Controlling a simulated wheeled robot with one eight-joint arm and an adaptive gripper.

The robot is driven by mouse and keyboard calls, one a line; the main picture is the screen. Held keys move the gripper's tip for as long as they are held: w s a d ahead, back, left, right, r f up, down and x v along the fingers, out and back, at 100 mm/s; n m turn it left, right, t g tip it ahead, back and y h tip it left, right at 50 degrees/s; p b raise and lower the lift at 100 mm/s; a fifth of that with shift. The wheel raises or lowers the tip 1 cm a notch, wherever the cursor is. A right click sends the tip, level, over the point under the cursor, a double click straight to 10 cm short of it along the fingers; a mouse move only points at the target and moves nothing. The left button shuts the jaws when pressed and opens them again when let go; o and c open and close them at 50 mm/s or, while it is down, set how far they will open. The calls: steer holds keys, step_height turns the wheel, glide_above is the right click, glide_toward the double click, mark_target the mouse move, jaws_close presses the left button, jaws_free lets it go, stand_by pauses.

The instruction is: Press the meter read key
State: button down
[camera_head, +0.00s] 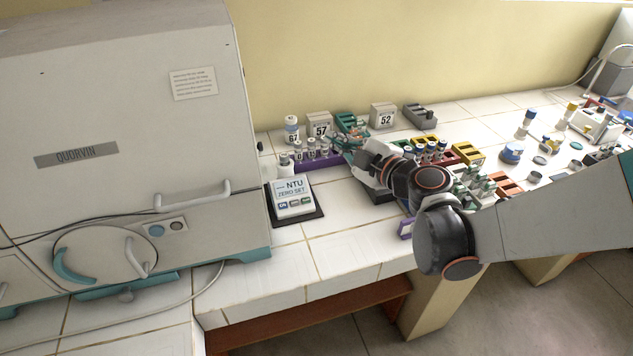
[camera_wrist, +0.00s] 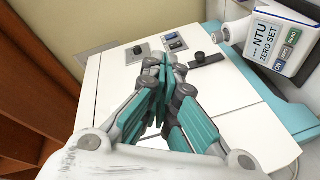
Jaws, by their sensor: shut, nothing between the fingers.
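A row of small keys lies below the screen, with a blue one at the left and a green one (camera_head: 307,202) at the right. In the wrist view the meter (camera_wrist: 262,58) shows at the upper right, with the green key (camera_wrist: 293,37) at its far end. My gripper (camera_wrist: 163,68) is shut and empty, apart from the meter. In the head view my gripper (camera_head: 353,152) is right of the meter.
The cream incubator (camera_head: 130,100) stands left of the meter. Behind the meter are a purple rack (camera_head: 318,163) with vials and blocks marked 57 (camera_head: 320,125) and 52 (camera_head: 383,116).

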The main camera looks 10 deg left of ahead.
steer(key=s+a+f+n+g, duration=0.1)
steer(key=a+f+g, duration=0.1)
steer(key=f, duration=0.4)
steer(key=s+a+f+n+g, duration=0.2)
steer(key=a+f, duration=0.2)
steer(key=f, duration=0.2)
steer(key=shift+s+h, duration=0.15)
steer(key=shift+h, duration=0.15)
steer(key=shift+f, duration=0.1)
steer(key=b, duration=0.5)
glide_above(306, 200)
steer(key=s+d, duration=0.2)
steer(key=s, duration=0.2)
steer(key=f, duration=0.6)
steer(key=shift+w+a+f, duration=0.1)
steer(key=shift+w+a, duration=0.15)
steer(key=shift+w+a+f+b, duration=0.2)
steer(key=shift+w+f+b, duration=0.2)
steer(key=shift+f, duration=0.35)
steer(key=shift+f, duration=0.1)
steer(key=shift+w+a+f+b, duration=0.15)
steer(key=shift+f+b, duration=0.1)
steer(key=shift+b, duration=0.15)
